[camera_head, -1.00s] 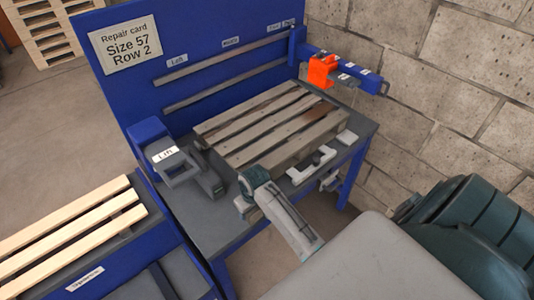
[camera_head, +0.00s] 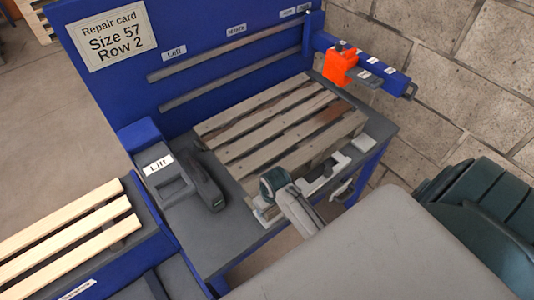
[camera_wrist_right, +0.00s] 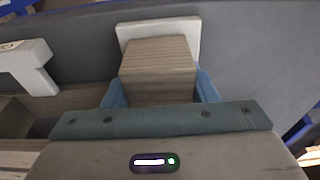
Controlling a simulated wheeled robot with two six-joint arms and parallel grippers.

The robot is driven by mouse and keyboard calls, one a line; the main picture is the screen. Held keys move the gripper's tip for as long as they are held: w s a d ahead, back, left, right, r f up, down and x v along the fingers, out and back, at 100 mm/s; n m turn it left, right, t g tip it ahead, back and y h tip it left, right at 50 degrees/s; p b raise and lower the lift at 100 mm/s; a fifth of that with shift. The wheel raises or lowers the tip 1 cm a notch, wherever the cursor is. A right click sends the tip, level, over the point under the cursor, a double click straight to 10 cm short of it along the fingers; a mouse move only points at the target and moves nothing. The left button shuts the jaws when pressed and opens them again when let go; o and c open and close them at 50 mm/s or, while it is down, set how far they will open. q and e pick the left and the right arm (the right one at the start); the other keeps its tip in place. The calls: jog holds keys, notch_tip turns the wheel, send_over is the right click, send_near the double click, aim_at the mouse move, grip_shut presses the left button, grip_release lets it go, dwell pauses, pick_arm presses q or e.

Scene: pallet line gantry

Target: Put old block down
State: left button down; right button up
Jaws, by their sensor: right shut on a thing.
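The old block (camera_wrist_right: 157,65), grey-brown weathered wood, is between the two blue fingers of my right gripper (camera_wrist_right: 158,92) in the right wrist view. A white pad (camera_wrist_right: 187,27) shows behind and around the block's far end; I cannot tell whether the block touches it. In the head view my right gripper (camera_head: 264,209) is at the bench's front edge, just in front of the pallet's near corner. My own wrist mostly hides the block there. My left gripper is not in view.
A weathered pallet (camera_head: 280,125) lies on the grey bench (camera_head: 222,240). White bracket (camera_head: 322,180) and white square pad (camera_head: 363,143) line its front. The Lift fixture (camera_head: 160,170) and a dark tool (camera_head: 205,185) stand left. An orange clamp (camera_head: 340,66) hangs on the blue rail.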

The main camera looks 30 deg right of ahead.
jog(key=shift+w+d+f, duration=0.1)
jog(key=shift+w, duration=0.1)
jog(key=o, duration=0.8)
jog(key=shift+s, duration=0.15)
jog(key=shift+c, duration=0.2)
jog(key=shift+o, duration=1.1)
jog(key=shift+s+r, duration=0.3)
jog(key=shift+s, duration=0.05)
jog(key=shift+w+r, duration=0.2)
jog(key=shift+r, duration=0.2)
jog(key=r+b, duration=0.1)
jog(key=r, duration=0.2)
jog(key=s+r+b, duration=0.1)
jog(key=r, duration=0.2)
jog(key=r+b, duration=0.1)
jog(key=r, duration=0.3)
jog(key=shift+s+r, duration=0.1)
jog(key=shift+s, duration=0.25)
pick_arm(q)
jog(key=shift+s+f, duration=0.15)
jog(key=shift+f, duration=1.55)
pick_arm(e)
jog(key=shift+s+r, duration=0.15)
jog(key=shift+r, duration=0.25)
